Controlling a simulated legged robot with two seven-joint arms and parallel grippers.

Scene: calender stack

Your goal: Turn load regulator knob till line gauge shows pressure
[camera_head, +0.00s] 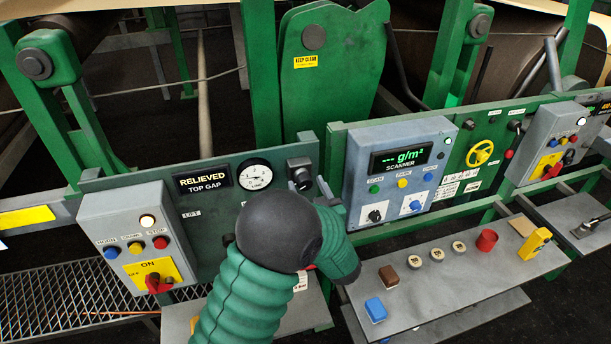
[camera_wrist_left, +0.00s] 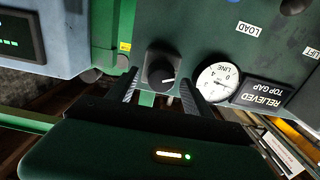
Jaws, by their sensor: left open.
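A black round knob with a white pointer mark (camera_wrist_left: 162,75) stands on the green panel, between my left gripper's fingers in the left wrist view. It also shows in the head view (camera_head: 299,164), partly hidden by my gripper. My left gripper (camera_wrist_left: 160,92) is open, one finger on each side of the knob; contact is not clear. In the head view the gripper (camera_head: 308,184) is mostly behind my arm. The white line gauge (camera_head: 255,175) is beside the knob, also in the left wrist view (camera_wrist_left: 218,83); its exact reading is too small to tell. My right gripper is out of view.
A display (camera_head: 203,178) reads "RELIEVED TOP GAP". A "LOAD" label (camera_wrist_left: 248,30) is on the panel. A grey button box (camera_head: 139,237) stands left, the scanner box (camera_head: 397,170) right. A shelf (camera_head: 440,284) below right bears small blocks and cups.

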